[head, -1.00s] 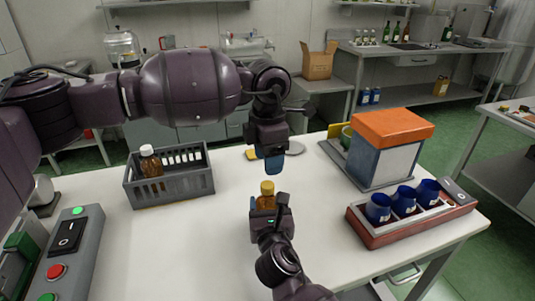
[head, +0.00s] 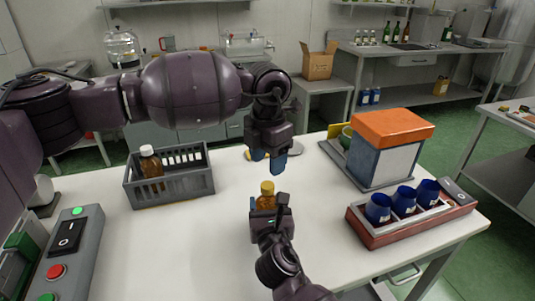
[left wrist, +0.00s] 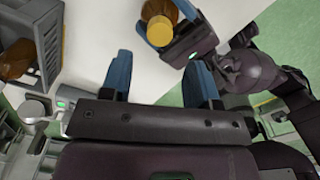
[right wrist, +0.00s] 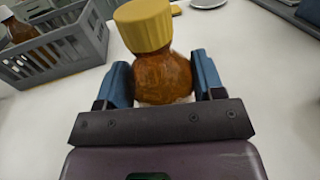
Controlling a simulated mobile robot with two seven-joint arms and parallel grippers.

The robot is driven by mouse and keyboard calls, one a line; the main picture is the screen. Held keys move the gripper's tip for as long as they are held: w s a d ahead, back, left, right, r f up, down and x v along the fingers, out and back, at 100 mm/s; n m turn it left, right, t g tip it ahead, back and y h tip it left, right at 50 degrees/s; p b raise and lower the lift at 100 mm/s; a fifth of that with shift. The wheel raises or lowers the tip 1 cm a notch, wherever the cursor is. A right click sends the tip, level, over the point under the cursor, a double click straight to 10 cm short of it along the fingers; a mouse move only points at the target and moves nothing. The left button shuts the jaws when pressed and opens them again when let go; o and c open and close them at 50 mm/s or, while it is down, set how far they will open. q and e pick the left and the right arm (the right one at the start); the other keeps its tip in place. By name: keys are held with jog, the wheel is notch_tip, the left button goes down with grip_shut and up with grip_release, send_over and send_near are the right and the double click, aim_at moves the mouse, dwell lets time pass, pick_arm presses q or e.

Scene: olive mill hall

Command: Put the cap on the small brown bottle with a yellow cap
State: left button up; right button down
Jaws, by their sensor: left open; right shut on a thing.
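The small brown bottle (head: 266,202) with the yellow cap (head: 267,187) stands upright at the middle of the white table. The right wrist view shows the yellow cap (right wrist: 144,25) sitting on top of the brown bottle (right wrist: 162,77). My right gripper (head: 268,210) is shut on the bottle's body, one blue finger on each side. My left gripper (head: 268,161) is open and empty, above and behind the bottle. In the left wrist view the cap (left wrist: 160,30) lies beyond the open fingers (left wrist: 160,75), apart from them. Whether the cap is fully seated cannot be told.
A grey crate (head: 172,190) at left holds a brown bottle with a white cap (head: 148,152). A control box (head: 66,255) stands front left. At right are an orange-topped box (head: 385,150) and a red tray (head: 385,236) with blue cups. Table around the bottle is clear.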

aim_at(267, 184)
pick_arm(q)
jog(key=shift+f, duration=3.5)
jog(key=c, duration=1)
jog(key=o, duration=1.1)
jog(key=shift+r, duration=0.15)
notch_tip(267, 184, up, 12)
jog(key=shift+f, duration=0.1)
pick_arm(e)
jog(key=shift+c, duration=0.8)
grip_release()
